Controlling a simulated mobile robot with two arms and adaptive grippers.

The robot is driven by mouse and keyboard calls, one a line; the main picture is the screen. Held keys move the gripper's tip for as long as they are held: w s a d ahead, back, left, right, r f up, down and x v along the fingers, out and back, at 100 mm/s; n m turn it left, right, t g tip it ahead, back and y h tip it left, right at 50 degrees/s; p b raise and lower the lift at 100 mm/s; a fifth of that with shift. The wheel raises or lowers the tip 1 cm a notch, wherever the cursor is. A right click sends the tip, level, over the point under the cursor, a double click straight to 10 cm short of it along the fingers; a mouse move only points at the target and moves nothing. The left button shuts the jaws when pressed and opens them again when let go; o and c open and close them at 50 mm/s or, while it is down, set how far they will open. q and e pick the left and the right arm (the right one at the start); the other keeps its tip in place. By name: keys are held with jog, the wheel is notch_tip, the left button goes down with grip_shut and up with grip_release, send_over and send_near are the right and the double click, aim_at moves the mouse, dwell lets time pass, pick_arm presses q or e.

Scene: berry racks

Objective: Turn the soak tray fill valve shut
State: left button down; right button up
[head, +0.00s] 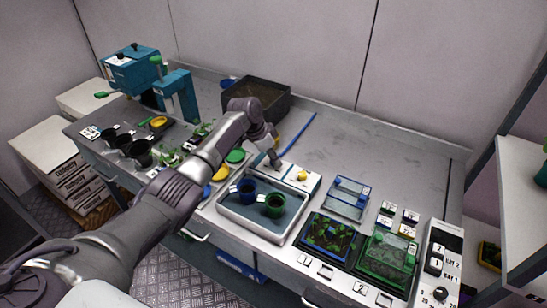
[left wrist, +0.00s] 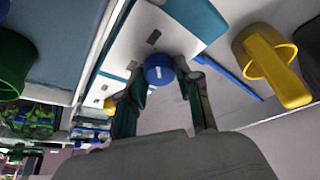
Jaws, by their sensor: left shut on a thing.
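A round blue valve knob (left wrist: 158,70) with a white mark sits on a white panel beside the soak tray. My left gripper (left wrist: 163,82) has its two fingers on either side of the knob and is shut on it. In the head view my left gripper (head: 275,161) is at the tray's far edge and hides the knob. The soak tray (head: 229,216) holds a blue pot (head: 248,191) and a green pot (head: 275,206) over a blue-grey bottom. A small yellow knob (head: 302,175) is on the white panel. My right gripper is not in view.
A yellow handled thing (left wrist: 275,70) and a blue rod (left wrist: 230,75) lie near my left gripper. A dark bin (head: 284,100) stands behind. Seedling trays (head: 327,238) and a control box (head: 436,265) are to the right. The back right bench is clear.

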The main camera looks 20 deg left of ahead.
pick_arm(q)
jog(key=c, duration=0.8)
grip_release()
jog(key=v, duration=1.2)
jog(key=shift+w, duration=0.15)
